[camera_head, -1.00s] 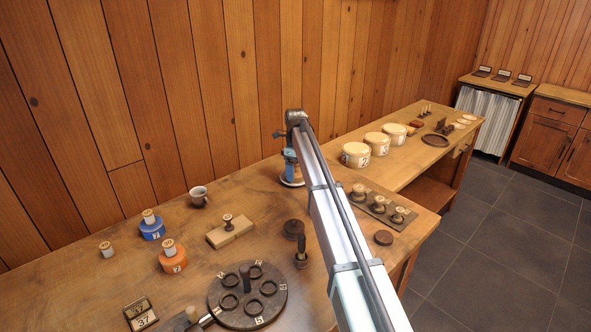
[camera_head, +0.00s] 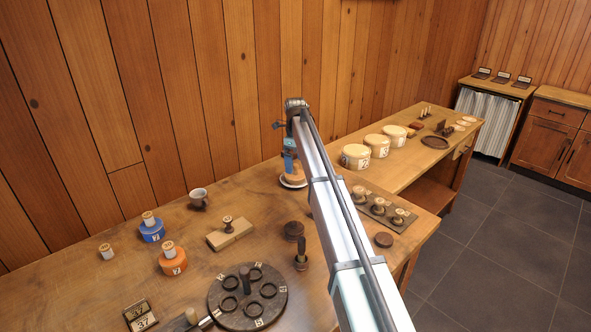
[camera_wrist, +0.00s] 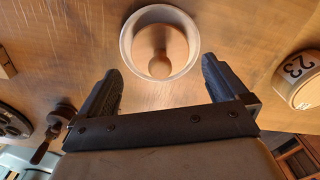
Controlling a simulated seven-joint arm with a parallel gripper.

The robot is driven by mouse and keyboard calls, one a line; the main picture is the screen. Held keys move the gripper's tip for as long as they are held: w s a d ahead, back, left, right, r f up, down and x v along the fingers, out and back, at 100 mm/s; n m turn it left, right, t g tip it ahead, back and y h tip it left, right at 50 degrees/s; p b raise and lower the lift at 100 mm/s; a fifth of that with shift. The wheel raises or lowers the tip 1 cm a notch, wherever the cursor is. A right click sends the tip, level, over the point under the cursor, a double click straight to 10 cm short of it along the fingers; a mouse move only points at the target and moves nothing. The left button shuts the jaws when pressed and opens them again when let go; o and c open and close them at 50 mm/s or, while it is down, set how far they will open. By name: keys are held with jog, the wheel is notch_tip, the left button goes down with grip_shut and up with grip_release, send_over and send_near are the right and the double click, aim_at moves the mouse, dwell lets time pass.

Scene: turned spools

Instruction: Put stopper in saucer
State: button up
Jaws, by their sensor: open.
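The wooden stopper (camera_wrist: 165,50), with a round knob, sits inside the pale round saucer (camera_wrist: 127,42) in the wrist view. In the head view the stopper (camera_head: 297,172) stands on the white saucer (camera_head: 291,185) near the wall, partly hidden by my gripper and arm. My gripper (camera_wrist: 160,70) is open and empty. Its two fingers are spread apart on either side below the saucer in the wrist view and touch neither thing visibly. In the head view my gripper (camera_head: 289,163) is just above the stopper.
Cream numbered tins (camera_head: 355,157) stand to the right. A dark turntable with rings (camera_head: 248,318) lies at the front.

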aim_at(296, 165)
notch_tip(296, 165, up, 7)
jog(key=shift+r, duration=0.2)
jog(key=shift+d, duration=0.1)
dwell(0.5)
